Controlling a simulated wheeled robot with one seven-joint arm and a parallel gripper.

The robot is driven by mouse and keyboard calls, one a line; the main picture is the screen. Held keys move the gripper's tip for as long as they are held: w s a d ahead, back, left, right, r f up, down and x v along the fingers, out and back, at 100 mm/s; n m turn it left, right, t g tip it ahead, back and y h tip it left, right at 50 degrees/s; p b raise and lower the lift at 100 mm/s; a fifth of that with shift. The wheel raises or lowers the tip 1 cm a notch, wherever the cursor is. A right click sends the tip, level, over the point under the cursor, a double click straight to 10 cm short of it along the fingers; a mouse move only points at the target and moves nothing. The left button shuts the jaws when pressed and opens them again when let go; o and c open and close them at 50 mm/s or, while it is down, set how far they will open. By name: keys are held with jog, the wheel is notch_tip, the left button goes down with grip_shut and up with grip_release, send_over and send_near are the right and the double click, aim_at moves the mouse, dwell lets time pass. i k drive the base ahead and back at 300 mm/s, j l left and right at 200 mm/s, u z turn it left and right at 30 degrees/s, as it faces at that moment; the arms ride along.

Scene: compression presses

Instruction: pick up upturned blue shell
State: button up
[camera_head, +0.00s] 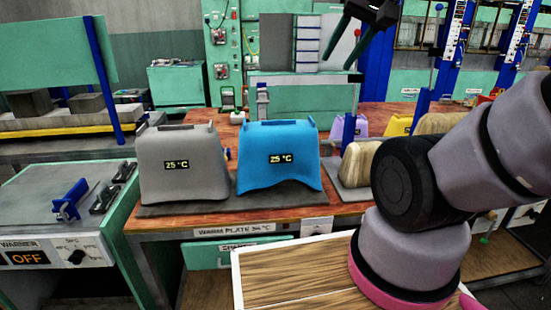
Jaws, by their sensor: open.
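A blue shell (278,158) stands on a dark plate on the wooden bench (270,214), with a "25 °C" display on its front. Its wide, curved edge is at the bottom and small tabs stick up at its top corners. My gripper (343,48) is at the top, above and to the right of the blue shell, well apart from it. Its dark fingers are spread and nothing shows between them. Part of the gripper is cut off by the top edge.
A grey shell (183,165) stands close to the blue shell's left. A wooden form (359,165) is to its right, with purple (343,130) and yellow (397,126) pieces behind. A warmer (40,255) reading OFF is at left. Blue press posts (461,50) rise at right.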

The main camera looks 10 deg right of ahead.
aim_at(270, 153)
jog(key=i+l+u, duration=0.15)
jog(key=l+u, duration=0.85)
jog(key=i+j, duration=0.05)
